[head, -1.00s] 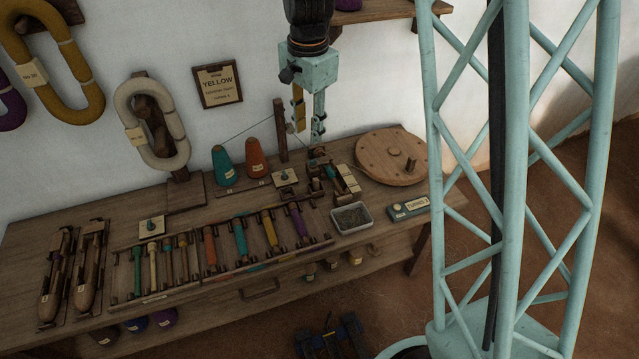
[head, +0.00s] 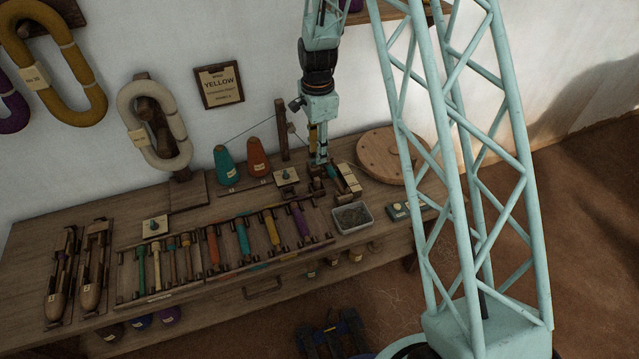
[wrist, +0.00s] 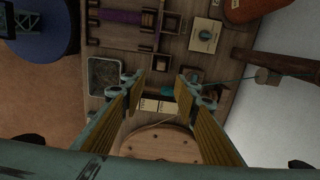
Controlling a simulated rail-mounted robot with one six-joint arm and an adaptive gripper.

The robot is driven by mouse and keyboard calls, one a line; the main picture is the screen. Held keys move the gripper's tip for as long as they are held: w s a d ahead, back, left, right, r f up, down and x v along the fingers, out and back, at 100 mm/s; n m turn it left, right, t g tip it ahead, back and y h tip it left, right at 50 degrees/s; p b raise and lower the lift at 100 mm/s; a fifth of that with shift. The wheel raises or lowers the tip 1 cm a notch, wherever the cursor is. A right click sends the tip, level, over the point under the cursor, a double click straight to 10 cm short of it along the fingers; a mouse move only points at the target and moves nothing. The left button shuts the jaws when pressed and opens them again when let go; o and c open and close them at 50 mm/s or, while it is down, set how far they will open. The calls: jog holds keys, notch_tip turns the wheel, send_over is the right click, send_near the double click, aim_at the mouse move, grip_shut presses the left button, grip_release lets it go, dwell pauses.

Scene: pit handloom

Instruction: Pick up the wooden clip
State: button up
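My gripper (head: 318,161) hangs pointing down over the back right of the bench. In the wrist view my gripper (wrist: 160,77) is open, its two fingers wide apart with nothing held between them. Below and between the fingers are a small dark wooden holder (wrist: 163,63), a bit of teal (wrist: 167,90) and pale wooden blocks (wrist: 160,105). The pale blocks also show in the head view (head: 348,179). I cannot tell for certain which of these small wooden pieces is the wooden clip. The fingers partly hide this area in the head view.
A round wooden disc (head: 385,153) lies right of the gripper. A grey tray (head: 352,217) and a small labelled box (head: 399,210) sit near the front edge. Teal (head: 226,165) and orange (head: 257,157) cones and an upright post (head: 282,128) stand to the left.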

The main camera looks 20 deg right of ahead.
jog(key=shift+f, duration=0.25)
jog(key=b, duration=0.1)
send_over(317, 179)
jog(key=shift+d+f, duration=0.15)
jog(key=shift+f, duration=4.15)
jog(key=shift+f, duration=0.1)
jog(key=shift+f+b, duration=0.65)
jog(key=shift+f, duration=1.85)
jog(key=shift+c, duration=0.7)
jog(key=c, duration=0.7)
